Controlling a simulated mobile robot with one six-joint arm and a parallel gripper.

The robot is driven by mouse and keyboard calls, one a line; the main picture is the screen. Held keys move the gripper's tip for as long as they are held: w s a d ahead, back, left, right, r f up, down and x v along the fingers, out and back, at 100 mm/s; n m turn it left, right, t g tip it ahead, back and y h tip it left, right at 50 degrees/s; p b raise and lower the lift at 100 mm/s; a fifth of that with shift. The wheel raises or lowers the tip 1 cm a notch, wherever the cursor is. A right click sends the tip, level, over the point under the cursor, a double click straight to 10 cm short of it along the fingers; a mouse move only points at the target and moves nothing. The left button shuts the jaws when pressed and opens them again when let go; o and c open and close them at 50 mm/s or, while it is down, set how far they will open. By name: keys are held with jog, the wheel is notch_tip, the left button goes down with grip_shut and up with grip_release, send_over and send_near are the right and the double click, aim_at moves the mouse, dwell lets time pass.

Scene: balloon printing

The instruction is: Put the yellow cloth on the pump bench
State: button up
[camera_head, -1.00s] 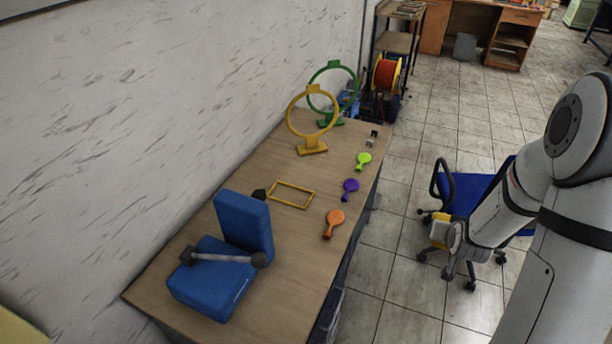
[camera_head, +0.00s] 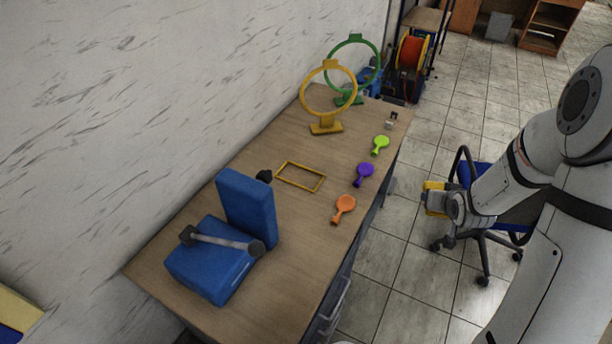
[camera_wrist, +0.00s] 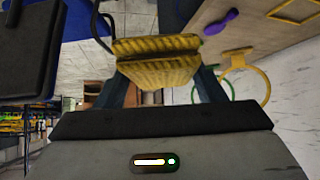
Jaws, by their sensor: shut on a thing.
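The yellow cloth (camera_wrist: 157,70) is a folded, ribbed yellow piece held between the two fingers of my gripper (camera_wrist: 160,82) in the wrist view. In the head view, the cloth (camera_head: 433,197) shows at the end of my arm, and my gripper (camera_head: 440,204) is shut on it. It is in the air to the right of the pump bench (camera_head: 240,160), apart from it. The bench is a long wooden table against the wall. A blue pump (camera_head: 222,250) with a grey handle stands on its near end.
On the bench are a yellow rectangular frame (camera_head: 301,177), yellow and green ring stands (camera_head: 327,125) (camera_head: 349,98), and orange, purple and lime balloons (camera_head: 343,208) (camera_head: 364,174) (camera_head: 380,145). A blue office chair (camera_head: 480,172) stands behind my arm. Bare wood shows mid-bench.

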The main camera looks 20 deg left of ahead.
jog(key=s+a+f+n+g+y+b, duration=0.2)
jog(key=s+a+f+n+y+b, duration=0.15)
jog(key=a, duration=0.55)
jog(key=s+a+f+n+g+y+b, duration=0.25)
jog(key=a+n+b, duration=0.2)
jog(key=a, duration=0.55)
jog(key=s+a+f+n+g+b, duration=0.1)
jog(key=s+a+f+n+b, duration=0.1)
jog(key=s+f, duration=0.1)
jog(key=s+a+f+n+g+b, duration=0.1)
jog(key=s+a+f+n+b, duration=0.1)
jog(key=a+f, duration=0.1)
jog(key=s+a+f+n+g+b, duration=0.1)
jog(key=s+a+f+n, duration=0.1)
jog(key=s+a+f, duration=0.1)
jog(key=shift+s+a+f+g+y+b, duration=0.2)
jog(key=shift+s+f+g+y+b, duration=0.15)
jog(key=shift+f, duration=0.2)
jog(key=shift+w+f+b, duration=0.1)
jog(key=shift+f+b, duration=0.6)
jog(key=shift+f, duration=1.65)
jog(key=shift+f, duration=0.2)
jog(key=o, duration=1)
